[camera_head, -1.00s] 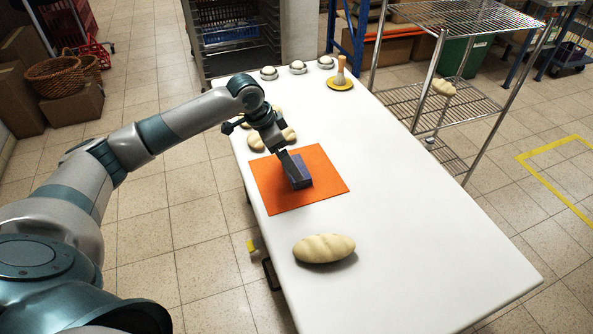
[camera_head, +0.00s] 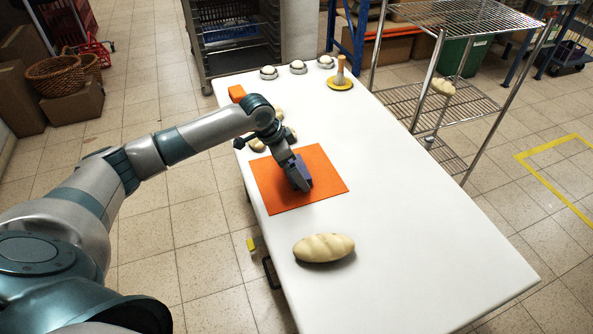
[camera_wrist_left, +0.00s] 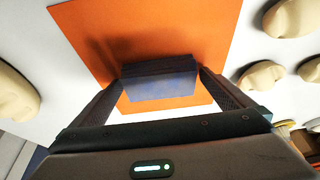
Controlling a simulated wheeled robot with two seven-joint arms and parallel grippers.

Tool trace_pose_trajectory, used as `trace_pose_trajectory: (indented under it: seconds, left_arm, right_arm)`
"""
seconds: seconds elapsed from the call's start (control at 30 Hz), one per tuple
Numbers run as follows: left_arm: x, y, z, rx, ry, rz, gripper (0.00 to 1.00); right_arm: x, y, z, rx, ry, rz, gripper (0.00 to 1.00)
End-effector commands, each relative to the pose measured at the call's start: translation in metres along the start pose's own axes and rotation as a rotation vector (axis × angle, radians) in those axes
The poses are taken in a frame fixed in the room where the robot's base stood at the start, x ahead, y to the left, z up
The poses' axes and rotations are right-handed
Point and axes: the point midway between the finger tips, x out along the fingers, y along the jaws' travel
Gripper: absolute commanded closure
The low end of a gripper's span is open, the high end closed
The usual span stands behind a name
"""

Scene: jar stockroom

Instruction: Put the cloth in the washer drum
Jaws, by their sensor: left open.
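Neither a cloth nor a washer drum can be made out in these views. A blue-purple block (camera_head: 304,167) stands on a flat orange mat (camera_head: 327,180) on the white table. My left gripper (camera_head: 297,178) is down at the block and partly covers it. In the left wrist view the block (camera_wrist_left: 160,85) sits between the two spread fingers of the left gripper (camera_wrist_left: 162,78), over the orange mat (camera_wrist_left: 150,30). The fingertips are close beside its ends; whether they touch it I cannot tell. My right gripper is not in view.
A pale scored loaf (camera_head: 324,248) lies on the table (camera_head: 400,200) in front of the mat. Several pale rolls (camera_head: 258,145) and a small orange block (camera_head: 237,92) lie behind it. A yellow dish (camera_head: 341,84) is at the back. A wire rack (camera_head: 440,105) stands right. The table's right side is clear.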

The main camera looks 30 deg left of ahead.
Motion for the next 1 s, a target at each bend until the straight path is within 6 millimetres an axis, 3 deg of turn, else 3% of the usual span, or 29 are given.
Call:
trace_pose_trajectory:
  seconds: [0.23,0.37,0.47,0.77,1.0]
  left_arm:
    - [0.0,0.0,0.0,0.0,0.0,0.0,0.02]
    - [-0.001,0.0,0.0,0.0,0.0,0.0,0.33]
    - [-0.001,0.0,0.0,0.0,0.0,0.0,0.39]
    - [-0.003,0.0,-0.002,0.0,0.001,0.0,0.39]
    - [-0.022,-0.001,-0.01,0.0,0.003,-0.002,0.39]
  right_arm:
    - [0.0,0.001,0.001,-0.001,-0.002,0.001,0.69]
    - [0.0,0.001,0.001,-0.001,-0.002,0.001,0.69]
    - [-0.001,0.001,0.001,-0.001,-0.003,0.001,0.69]
    - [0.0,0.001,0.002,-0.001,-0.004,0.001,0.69]
    - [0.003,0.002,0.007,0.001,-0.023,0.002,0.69]
